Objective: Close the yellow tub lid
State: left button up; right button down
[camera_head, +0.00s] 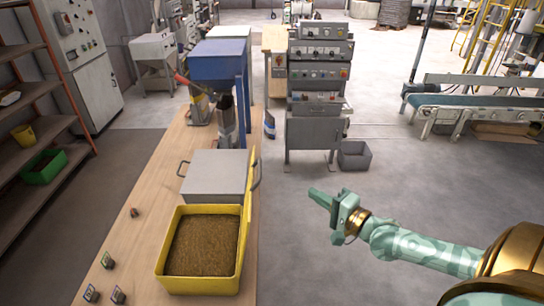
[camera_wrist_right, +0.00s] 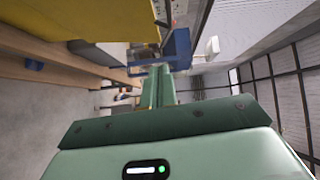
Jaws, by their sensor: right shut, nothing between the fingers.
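The yellow tub (camera_head: 197,285) stands on the wooden bench, filled with brown pellets. Its yellow lid (camera_head: 248,205) stands open, roughly upright along the tub's right side and seen almost edge-on. My right gripper (camera_head: 322,197) is shut and empty, out over the floor to the right of the lid and apart from it. Its fingers point left in the head view. In the right wrist view the shut fingers (camera_wrist_right: 158,85) show at the middle, and a yellow surface (camera_wrist_right: 80,18), which looks like the lid, fills the upper left. My left gripper is not in view.
A grey box (camera_head: 215,172) with side handles stands just behind the tub. A blue hopper machine (camera_head: 220,60) is farther back on the bench (camera_head: 150,215). Small blocks (camera_head: 108,260) lie left of the tub. The floor around my right arm is clear.

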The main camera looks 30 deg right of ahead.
jog(key=w+a+r+p, duration=0.1)
jog(key=w+a, duration=0.5)
jog(key=w, duration=0.6)
jog(key=shift+a+r+m, duration=0.15)
jog(key=shift+r+m, duration=0.15)
jog(key=shift+r, duration=0.2)
jog(key=shift+w+p, duration=0.1)
jog(key=shift+p, duration=0.2)
